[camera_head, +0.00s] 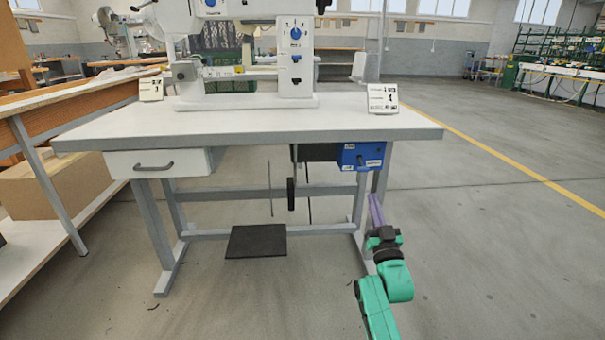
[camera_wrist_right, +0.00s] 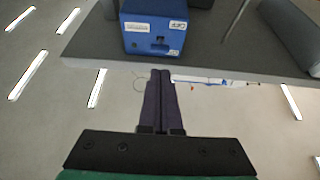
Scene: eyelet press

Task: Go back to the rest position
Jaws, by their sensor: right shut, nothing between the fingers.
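My right gripper (camera_head: 375,204) is in front of the right legs of the worktable (camera_head: 300,126), below the tabletop. Its two purple fingers lie together, shut, with nothing between them. In the right wrist view the shut fingers (camera_wrist_right: 160,76) point toward the underside of the tabletop and the blue box (camera_wrist_right: 157,28). My left gripper is not in view.
A white press (camera_head: 297,62) stands on the table between two small cards. The blue box (camera_head: 361,156) hangs under the tabletop at right, a white drawer (camera_head: 157,163) at left. A black pedal (camera_head: 257,242) is below. Open floor (camera_head: 480,240) lies to the right.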

